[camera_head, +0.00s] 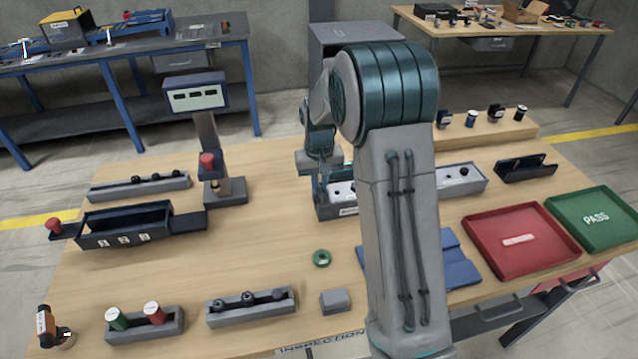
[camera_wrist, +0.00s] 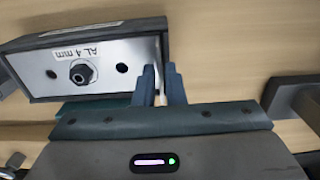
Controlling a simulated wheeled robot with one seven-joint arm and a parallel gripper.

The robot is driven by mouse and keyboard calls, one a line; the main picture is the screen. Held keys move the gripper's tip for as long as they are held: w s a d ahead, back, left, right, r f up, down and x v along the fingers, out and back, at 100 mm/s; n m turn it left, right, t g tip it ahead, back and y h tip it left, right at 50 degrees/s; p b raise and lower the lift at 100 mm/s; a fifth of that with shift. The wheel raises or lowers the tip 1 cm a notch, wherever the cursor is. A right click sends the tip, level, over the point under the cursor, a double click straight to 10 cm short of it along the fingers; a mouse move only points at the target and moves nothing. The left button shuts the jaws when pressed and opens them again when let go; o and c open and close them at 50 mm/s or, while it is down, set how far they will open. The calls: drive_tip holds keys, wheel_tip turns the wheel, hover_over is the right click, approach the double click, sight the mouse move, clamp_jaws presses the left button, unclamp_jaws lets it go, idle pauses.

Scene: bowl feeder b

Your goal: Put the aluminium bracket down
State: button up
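The aluminium bracket (camera_wrist: 105,58) is a bright metal plate marked "AL 4 mm", with dark holes and a bolt or stud at its middle. It sits in or against a dark grey nest (camera_wrist: 85,35) in the wrist view. My gripper (camera_wrist: 160,70) is at the plate's right end. Its two blue fingers are close together, with the thin light edge of the bracket seemingly between them. In the head view my gripper (camera_head: 320,175) is low over the left end of the long grey fixture (camera_head: 350,208). My arm hides the fixture's middle; contact under the bracket is not clear.
A red tray (camera_head: 520,240) and a green PASS tray (camera_head: 595,220) lie at right. A blue mat (camera_head: 450,262) is partly behind my arm. A green ring (camera_head: 321,258) and a grey block (camera_head: 335,300) lie in front. A gauge stand (camera_head: 215,150) rises at left. Bare table shows left of centre.

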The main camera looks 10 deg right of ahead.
drive_tip(key=shift+o, duration=0.9)
drive_tip(key=shift+r, duration=0.1)
drive_tip(key=shift+r, duration=0.2)
wheel_tip(320, 180, up, 12)
drive_tip(key=s+r+t, duration=0.1)
drive_tip(key=s+r, duration=0.1)
drive_tip(key=s, duration=0.5)
drive_tip(key=s+r+t, duration=0.1)
drive_tip(key=s+r, duration=0.2)
drive_tip(key=s, duration=0.3)
drive_tip(key=s+f+t, duration=0.1)
drive_tip(key=s+f, duration=0.3)
drive_tip(key=s, duration=1.1)
drive_tip(key=shift+s, duration=0.1)
